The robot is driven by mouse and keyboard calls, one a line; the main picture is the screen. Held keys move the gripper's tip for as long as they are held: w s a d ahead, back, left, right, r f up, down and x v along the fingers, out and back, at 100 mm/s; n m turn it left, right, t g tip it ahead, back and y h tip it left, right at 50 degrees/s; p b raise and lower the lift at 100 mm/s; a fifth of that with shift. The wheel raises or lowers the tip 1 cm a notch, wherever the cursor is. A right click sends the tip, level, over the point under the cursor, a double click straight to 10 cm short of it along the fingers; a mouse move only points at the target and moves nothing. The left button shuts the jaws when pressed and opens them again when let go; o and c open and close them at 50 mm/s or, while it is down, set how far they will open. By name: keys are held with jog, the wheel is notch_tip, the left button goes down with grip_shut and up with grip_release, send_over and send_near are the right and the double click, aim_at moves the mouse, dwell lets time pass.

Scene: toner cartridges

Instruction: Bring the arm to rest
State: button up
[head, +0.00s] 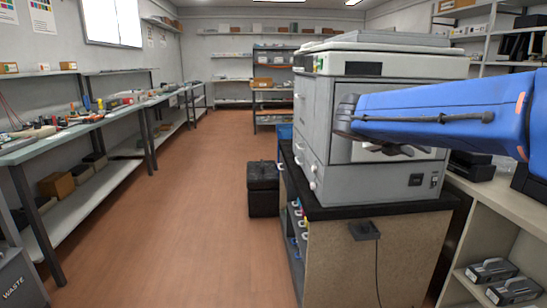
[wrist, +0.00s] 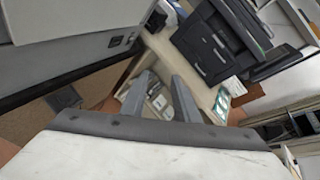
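My blue arm reaches in from the right in the head view, in front of the grey printer (head: 370,110). My gripper is hard to make out there, at the dark end of the arm. In the wrist view my gripper (wrist: 163,78) shows two grey fingers held apart, with nothing between them. Several grey and black cartridge-like units (head: 492,268) lie on the lower shelf at the bottom right of the head view.
The printer stands on a black-topped cabinet (head: 375,208) with coloured items inside. A black bin (head: 263,190) stands beside it. A long workbench (head: 95,121) with clutter runs along the left. The brown floor (head: 190,200) between is clear. A black device (wrist: 213,45) sits on a counter.

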jog(key=s+f+m+g+y, duration=0.2)
jog(key=s+f+m+y, duration=0.4)
jog(key=s+f+m, duration=0.95)
jog(key=s+a+f+m+y, duration=0.3)
jog(key=s+a+f+m, duration=0.1)
jog(key=s+f+m, duration=0.1)
jog(key=s+a+f+m+t+y, duration=0.1)
jog(key=s+a+f+m+y, duration=0.2)
jog(key=s+a+f+m, duration=0.2)
jog(key=shift+s+a+m, duration=0.2)
jog(key=shift+s+m, duration=1.55)
jog(key=shift+s, duration=0.3)
jog(key=shift+r, duration=0.1)
